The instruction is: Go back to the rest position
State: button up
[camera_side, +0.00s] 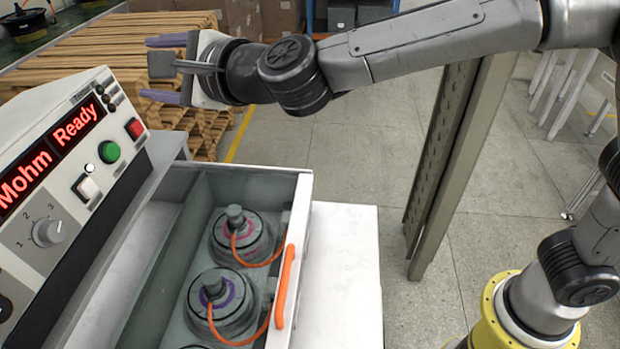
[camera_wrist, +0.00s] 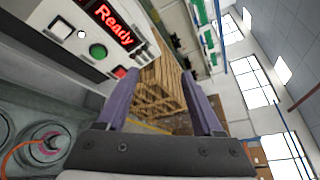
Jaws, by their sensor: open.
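My gripper (camera_side: 158,70) is raised at the upper left of the side view, beyond the open drawer and level with the top of the tester panel. Its two purple fingers point left and are spread apart with nothing between them. In the wrist view the gripper (camera_wrist: 164,95) also shows two purple fingers apart, with only background between them. My arm reaches in from the right, roughly level. Hub motors sit in the grey drawer below: one with a pink ring (camera_side: 240,240) and one with a purple ring (camera_side: 220,304). Both have orange cables.
The tester panel (camera_side: 70,150) stands at the left with a lit "Mohm Ready" display. The open drawer (camera_side: 170,262) has an orange handle (camera_side: 286,287). Wooden pallets (camera_side: 95,50) are stacked behind my gripper. A metal post (camera_side: 455,160) stands right of the drawer.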

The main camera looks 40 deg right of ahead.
jog(key=s+d+r+n+t, duration=0.15)
jog(key=d+r, duration=0.25)
jog(key=d, duration=0.4)
jog(key=s+d+r+n, duration=0.1)
jog(key=d+r+n, duration=0.1)
jog(key=d+r, duration=0.5)
jog(key=s+d+f+n+g, duration=0.1)
jog(key=s+d+f+n, duration=0.25)
jog(key=s+d, duration=0.5)
jog(key=s+d+f+n+g+h, duration=0.2)
jog(key=s+d+f+n+g, duration=0.3)
jog(key=s+f, duration=0.6)
jog(key=s+d+f+n+g+h, duration=0.3)
jog(key=s+d+f+n+g, duration=0.2)
jog(key=s+f, duration=0.6)
jog(key=d+n, duration=0.2)
jog(key=n, duration=0.1)
jog(key=shift+f+n, duration=0.2)
jog(key=shift+n, duration=0.1)
